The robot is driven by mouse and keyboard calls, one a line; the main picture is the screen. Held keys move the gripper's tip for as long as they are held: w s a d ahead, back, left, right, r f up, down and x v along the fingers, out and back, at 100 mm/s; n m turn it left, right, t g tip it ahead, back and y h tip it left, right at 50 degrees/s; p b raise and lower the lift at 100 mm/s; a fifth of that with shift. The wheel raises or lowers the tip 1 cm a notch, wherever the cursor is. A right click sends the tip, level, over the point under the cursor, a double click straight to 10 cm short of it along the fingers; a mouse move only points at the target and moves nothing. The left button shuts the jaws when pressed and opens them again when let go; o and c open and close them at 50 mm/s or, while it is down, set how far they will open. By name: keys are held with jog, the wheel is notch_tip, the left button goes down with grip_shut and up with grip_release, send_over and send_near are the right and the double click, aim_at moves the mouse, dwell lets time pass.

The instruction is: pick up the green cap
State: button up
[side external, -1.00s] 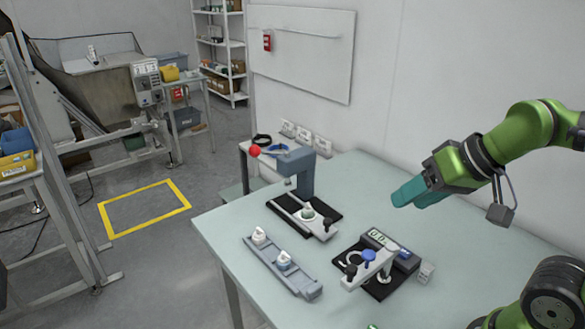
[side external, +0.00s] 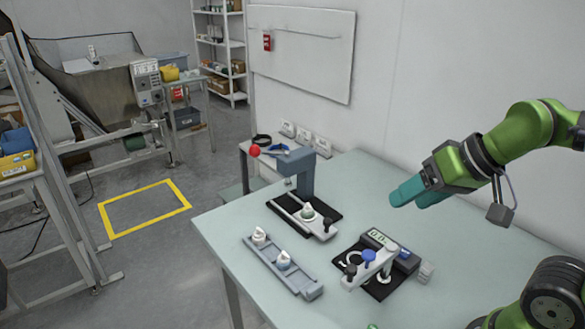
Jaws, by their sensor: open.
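My gripper (side external: 409,200) has teal fingers and hangs above the back right of the table, pointing left and down. The fingers overlap in this view; they are open, with nothing seen between them. A small bright green thing (side external: 373,326) shows at the bottom edge of the picture, mostly cut off. I cannot tell whether it is the green cap. No other clear green cap shows. My gripper is far above and behind that green thing.
A grey rail (side external: 283,269) with two white-topped parts stands at the table's front left. Behind it is a press (side external: 301,170) with a red knob. A scale-like device (side external: 378,238) with blue and black knobs stands at the middle. The back of the table is clear.

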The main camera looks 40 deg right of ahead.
jog(key=g+h, duration=0.2)
jog(key=g, duration=0.4)
send_over(308, 203)
jog(key=s, duration=0.1)
jog(key=f, duration=1.5)
jog(key=shift+a, duration=0.25)
jog(key=shift+t+h, duration=0.3)
jog(key=shift+w+d+f, duration=0.1)
jog(key=shift+w+f, duration=0.05)
jog(key=shift+f, duration=0.8)
jog(key=shift+w+d+f, duration=0.1)
jog(key=shift+w+f, duration=0.05)
jog(key=shift+f, duration=0.85)
jog(key=shift+w+d+f, duration=0.1)
jog(key=shift+w+f, duration=0.05)
jog(key=shift+f, duration=0.8)
jog(key=shift+c, duration=0.2)
jog(key=c, duration=0.8)
